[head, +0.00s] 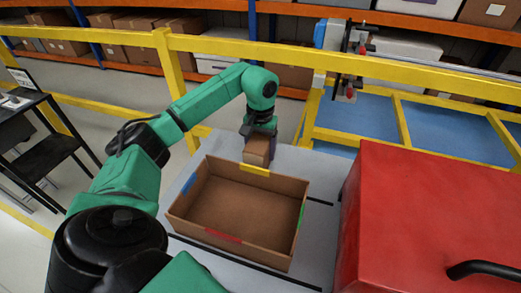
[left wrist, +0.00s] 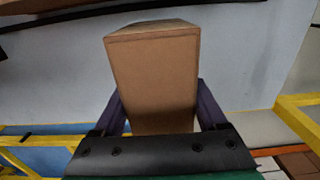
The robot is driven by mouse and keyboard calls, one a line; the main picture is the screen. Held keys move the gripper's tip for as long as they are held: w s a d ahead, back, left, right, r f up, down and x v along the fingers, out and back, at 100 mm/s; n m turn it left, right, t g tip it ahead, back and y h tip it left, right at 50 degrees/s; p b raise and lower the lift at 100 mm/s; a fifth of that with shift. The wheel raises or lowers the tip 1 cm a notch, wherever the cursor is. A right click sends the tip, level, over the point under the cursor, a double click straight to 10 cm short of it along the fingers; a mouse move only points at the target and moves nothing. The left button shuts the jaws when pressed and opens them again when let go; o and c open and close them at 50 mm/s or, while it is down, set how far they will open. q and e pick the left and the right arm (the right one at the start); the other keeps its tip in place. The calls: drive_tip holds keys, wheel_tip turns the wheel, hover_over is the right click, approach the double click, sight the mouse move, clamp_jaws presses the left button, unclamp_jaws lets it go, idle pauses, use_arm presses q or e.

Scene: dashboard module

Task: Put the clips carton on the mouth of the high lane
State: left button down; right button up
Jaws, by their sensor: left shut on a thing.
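A small brown carton (head: 256,151), which I take to be the clips carton, is in my left gripper (head: 259,130), just behind the far wall of a large open box. In the left wrist view the carton (left wrist: 155,80) sits between the two dark fingers of the left gripper (left wrist: 160,115), which touch its sides. No label shows on it. I cannot tell whether its underside touches the grey table. I cannot make out the high lane or its mouth. My right gripper is not in view.
The open, empty cardboard box (head: 190,222) with coloured tape on its rims stands on the grey table (head: 318,222), which has black strips. A red case (head: 440,200) with a black handle is at right. Yellow rails (head: 230,47) run behind; a black stand (head: 55,140) is at left.

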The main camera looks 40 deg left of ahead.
use_arm(q)
drive_tip(key=shift+w+f, duration=0.1)
unclamp_jaws()
